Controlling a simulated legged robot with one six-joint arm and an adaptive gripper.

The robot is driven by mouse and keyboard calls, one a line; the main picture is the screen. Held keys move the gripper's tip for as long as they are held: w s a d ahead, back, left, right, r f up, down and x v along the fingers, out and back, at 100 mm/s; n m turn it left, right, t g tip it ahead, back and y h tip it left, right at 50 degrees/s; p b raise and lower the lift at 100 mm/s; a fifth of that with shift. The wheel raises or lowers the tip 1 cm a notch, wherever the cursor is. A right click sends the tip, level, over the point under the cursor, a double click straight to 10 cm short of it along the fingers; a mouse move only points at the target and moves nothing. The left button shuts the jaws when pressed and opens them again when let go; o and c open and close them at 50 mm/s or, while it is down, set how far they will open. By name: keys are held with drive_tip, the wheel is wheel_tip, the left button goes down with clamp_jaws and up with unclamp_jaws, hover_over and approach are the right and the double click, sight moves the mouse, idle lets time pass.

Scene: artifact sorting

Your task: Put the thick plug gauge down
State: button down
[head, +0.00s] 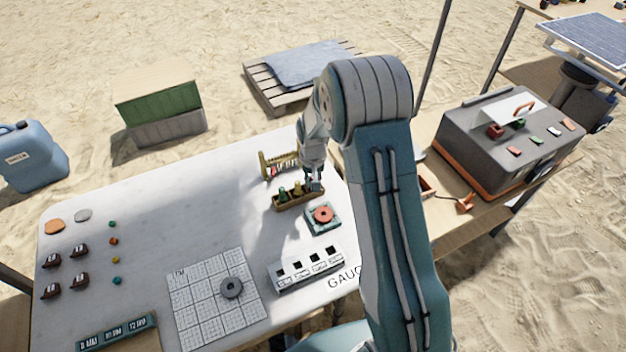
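My gripper (314,181) points down over the right end of a small wooden holder (285,205) on the white table. A green-topped plug (283,194) and a yellow-topped plug (297,187) stand upright in the holder, left of the gripper. A grey shape shows at the fingertips, low at the holder's right end. It is too small to tell whether it is the thick plug gauge or part of the fingers, and whether the fingers grip it.
A wooden rack (265,165) stands just behind the holder. A white block with dark square holes (283,280) and a gridded sheet (190,298) with a grey ring (231,287) lie nearer.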

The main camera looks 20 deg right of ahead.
drive_tip(key=c, duration=0.6)
unclamp_jaws()
wheel_tip(320, 180, up, 11)
drive_tip(key=shift+r, duration=0.2)
drive_tip(key=s+r+t, duration=0.3)
drive_tip(key=s+r, duration=0.9)
drive_tip(key=r, duration=0.4)
drive_tip(key=s+r+n+t, duration=0.1)
drive_tip(key=s+r+t, duration=0.1)
drive_tip(key=s, duration=1.5)
drive_tip(key=shift+r+t, duration=0.3)
drive_tip(key=shift+r, duration=0.4)
